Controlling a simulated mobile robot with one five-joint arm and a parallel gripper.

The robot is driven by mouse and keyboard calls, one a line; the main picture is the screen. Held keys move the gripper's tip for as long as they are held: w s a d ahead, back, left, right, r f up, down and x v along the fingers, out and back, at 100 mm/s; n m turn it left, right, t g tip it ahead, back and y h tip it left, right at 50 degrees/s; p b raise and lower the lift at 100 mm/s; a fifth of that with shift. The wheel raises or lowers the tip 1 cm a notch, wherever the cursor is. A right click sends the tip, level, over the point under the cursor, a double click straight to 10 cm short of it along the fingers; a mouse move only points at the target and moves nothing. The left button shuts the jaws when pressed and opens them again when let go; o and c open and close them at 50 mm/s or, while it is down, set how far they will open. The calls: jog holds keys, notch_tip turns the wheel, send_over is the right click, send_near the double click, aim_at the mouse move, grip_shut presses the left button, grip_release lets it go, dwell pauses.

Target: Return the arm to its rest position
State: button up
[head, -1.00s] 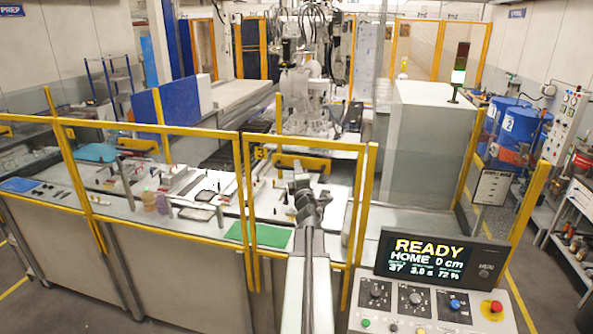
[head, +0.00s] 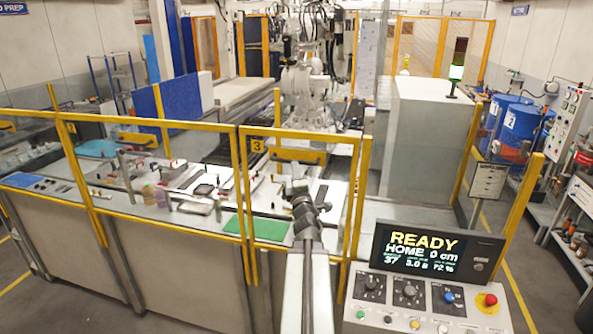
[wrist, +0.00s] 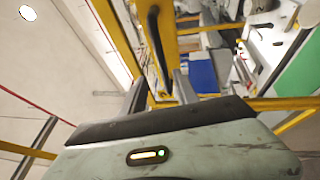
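My arm (head: 308,285) reaches forward from the bottom middle of the head view. My gripper (head: 300,190) is at its far end, in front of the yellow-framed barrier, small and dark there. In the wrist view two dark grey fingers (wrist: 160,92) stand apart, with the yellow frame and background showing between them. Nothing is seen held. The pale green wrist housing (wrist: 190,150) with a lit indicator fills the bottom of that view.
A yellow-framed barrier (head: 180,125) crosses in front of a workbench with a green mat (head: 256,228). A control panel (head: 430,300) stands right of my arm; its display (head: 425,247) reads READY, HOME 0 cm. Blue drums (head: 520,125) stand at right.

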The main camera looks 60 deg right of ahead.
jog(key=shift+s+f, duration=0.1)
dwell(0.3)
